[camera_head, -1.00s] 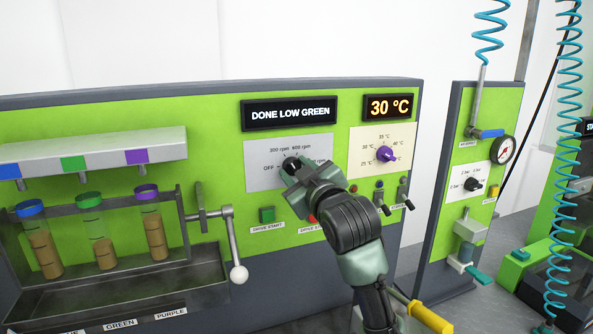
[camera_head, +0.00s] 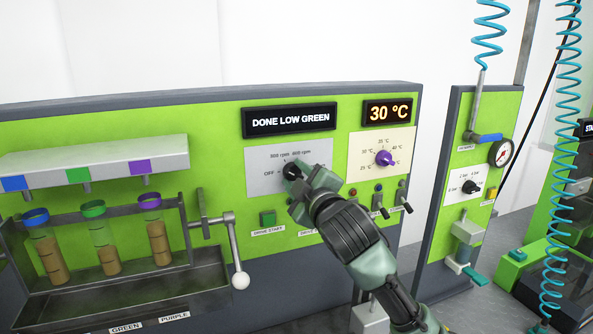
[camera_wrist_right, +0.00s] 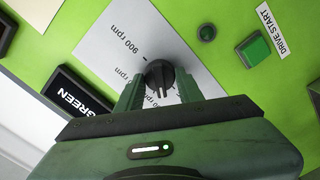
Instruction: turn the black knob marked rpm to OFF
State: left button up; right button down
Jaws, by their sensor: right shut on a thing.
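The black rpm knob (camera_head: 290,171) sits on a grey plate (camera_head: 262,178) under the "DONE LOW GREEN" display. OFF is printed at its left, and rpm labels are above it. My right gripper (camera_head: 298,179) reaches in from the lower right and is shut on the knob. In the right wrist view the knob (camera_wrist_right: 160,76) is between the two fingers (camera_wrist_right: 160,92). The 900 rpm label shows there; the OFF label does not. My left gripper is not in view.
A green drive start button (camera_head: 268,218) is below the knob. A purple temperature knob (camera_head: 384,158) and small toggle switches (camera_head: 378,200) are to the right. A lever with a white ball (camera_head: 239,280) and a rack of tubes (camera_head: 108,252) stand at left.

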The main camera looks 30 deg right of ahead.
jog(key=n+p, duration=0.1)
jog(key=n, duration=0.2)
jog(key=shift+n, duration=0.3)
jog(key=shift+n+p, duration=0.3)
jog(key=shift+n, duration=1.2)
jog(key=c, duration=0.9)
grip_release()
jog(key=b+v, duration=0.3)
jog(key=v, duration=0.4)
jog(key=shift+s+b, duration=0.3)
jog(key=shift+s, duration=0.05)
